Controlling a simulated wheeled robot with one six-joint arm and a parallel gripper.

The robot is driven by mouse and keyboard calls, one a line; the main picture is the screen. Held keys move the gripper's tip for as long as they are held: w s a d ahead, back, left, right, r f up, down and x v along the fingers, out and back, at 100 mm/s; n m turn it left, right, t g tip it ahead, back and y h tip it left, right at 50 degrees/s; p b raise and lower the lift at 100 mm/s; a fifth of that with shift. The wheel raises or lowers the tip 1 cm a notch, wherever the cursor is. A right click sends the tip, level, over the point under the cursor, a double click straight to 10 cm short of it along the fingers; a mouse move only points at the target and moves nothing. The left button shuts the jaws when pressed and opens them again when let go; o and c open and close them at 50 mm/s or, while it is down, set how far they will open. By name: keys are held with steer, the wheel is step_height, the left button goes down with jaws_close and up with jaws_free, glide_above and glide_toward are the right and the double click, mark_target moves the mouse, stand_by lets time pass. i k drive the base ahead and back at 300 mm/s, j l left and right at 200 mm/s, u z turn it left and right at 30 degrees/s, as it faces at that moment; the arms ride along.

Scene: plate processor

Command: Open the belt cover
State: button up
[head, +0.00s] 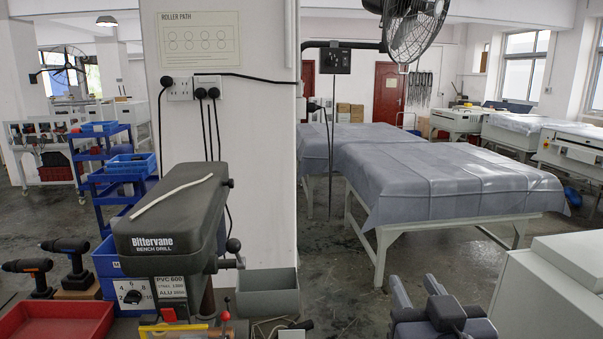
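The belt cover (170,205) is the dark grey lid on top of the Bittervane bench drill, left of the middle in the head view. It appears closed, lying flat on the drill head. A thin white strip (172,194) lies slantwise across its top. My gripper (416,285) is at the bottom right, well to the right of the drill and apart from it. Its two grey fingers point up and away with a gap between them, and nothing shows between them. The drill's lower part is cut off by the frame.
A grey bin (268,292) stands right of the drill. A red tray (55,322) and cordless drills (68,250) are at left. A white pillar with sockets (193,88) rises behind the drill. A white box (550,290) is at far right. A covered table (440,180) stands behind.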

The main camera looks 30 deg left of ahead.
mark_target(176, 216)
steer(key=i+u, duration=0.3)
steer(key=i, duration=0.15)
steer(key=i+l+u, duration=0.25)
steer(key=i, duration=0.15)
steer(key=i+l+u, duration=0.15)
steer(key=i+u, duration=0.15)
steer(key=i, duration=0.15)
steer(key=i+u, duration=0.3)
steer(key=u, duration=0.2)
steer(key=i+l+u, duration=0.2)
steer(key=u, duration=0.25)
steer(key=i+l+u, duration=0.25)
steer(key=u, duration=0.25)
steer(key=i+l+u, duration=0.65)
steer(key=l, duration=0.2)
steer(key=l+u, duration=0.25)
steer(key=l, duration=0.2)
steer(key=i, duration=0.05)
